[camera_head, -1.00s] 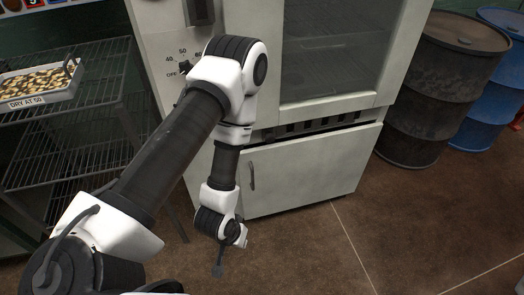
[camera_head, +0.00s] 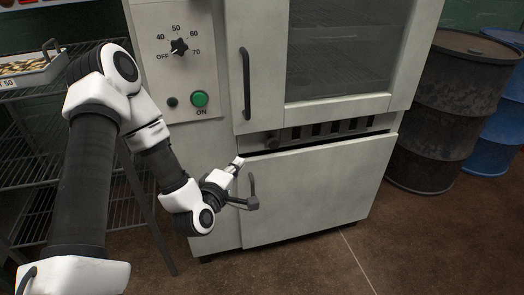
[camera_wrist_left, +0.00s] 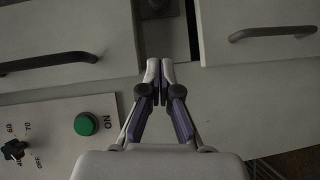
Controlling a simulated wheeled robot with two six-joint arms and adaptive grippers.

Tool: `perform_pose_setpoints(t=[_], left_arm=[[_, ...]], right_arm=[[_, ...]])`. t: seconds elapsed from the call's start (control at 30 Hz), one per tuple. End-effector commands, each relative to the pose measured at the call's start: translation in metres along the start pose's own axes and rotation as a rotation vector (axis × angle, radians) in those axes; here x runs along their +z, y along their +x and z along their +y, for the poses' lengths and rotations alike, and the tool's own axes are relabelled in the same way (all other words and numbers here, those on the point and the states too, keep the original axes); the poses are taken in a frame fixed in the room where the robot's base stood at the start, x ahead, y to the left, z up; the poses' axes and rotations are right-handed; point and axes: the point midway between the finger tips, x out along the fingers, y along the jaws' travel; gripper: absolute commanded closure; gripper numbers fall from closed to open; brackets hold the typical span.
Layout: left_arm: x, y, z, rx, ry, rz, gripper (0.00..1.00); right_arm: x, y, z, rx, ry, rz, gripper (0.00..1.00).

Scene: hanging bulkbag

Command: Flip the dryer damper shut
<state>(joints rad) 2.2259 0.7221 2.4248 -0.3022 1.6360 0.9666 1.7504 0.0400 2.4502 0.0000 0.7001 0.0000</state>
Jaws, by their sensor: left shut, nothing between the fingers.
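The dryer (camera_head: 305,185) is a pale grey cabinet. My left gripper (camera_head: 238,162) is shut and empty, in front of the cabinet, below and left of the damper knob. Its fingertips (camera_wrist_left: 160,68) meet in the left wrist view, apart from the knob. My right gripper is not in view.
The upper door handle (camera_head: 246,85) and lower door handle (camera_head: 252,187) stick out near the gripper. A control panel has a dial (camera_head: 179,47) and a green button (camera_head: 199,99). A wire rack (camera_head: 40,150) stands left and a dark drum (camera_head: 450,110) right. The front floor is clear.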

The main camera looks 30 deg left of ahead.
Motion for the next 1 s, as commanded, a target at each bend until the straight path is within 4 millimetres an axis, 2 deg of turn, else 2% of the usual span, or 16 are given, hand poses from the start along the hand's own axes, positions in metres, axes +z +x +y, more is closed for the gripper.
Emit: perform_pose_setpoints(t=[0.37, 0.5, 0.67, 1.0], left_arm=[[0.001, 0.082, -0.001, 0.003, 0.004, 0.0, 1.0], [0.019, 0.1, -0.002, 0.001, 0.005, -0.004, 1.0], [0.028, 0.109, -0.001, -0.001, 0.002, -0.001, 1.0], [0.029, 0.111, -0.001, -0.001, 0.001, 0.0, 1.0]], right_arm=[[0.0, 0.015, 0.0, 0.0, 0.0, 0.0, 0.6], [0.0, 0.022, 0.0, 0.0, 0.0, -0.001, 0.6], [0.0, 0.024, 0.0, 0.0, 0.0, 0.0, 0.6], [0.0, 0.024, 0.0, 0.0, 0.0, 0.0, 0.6]])
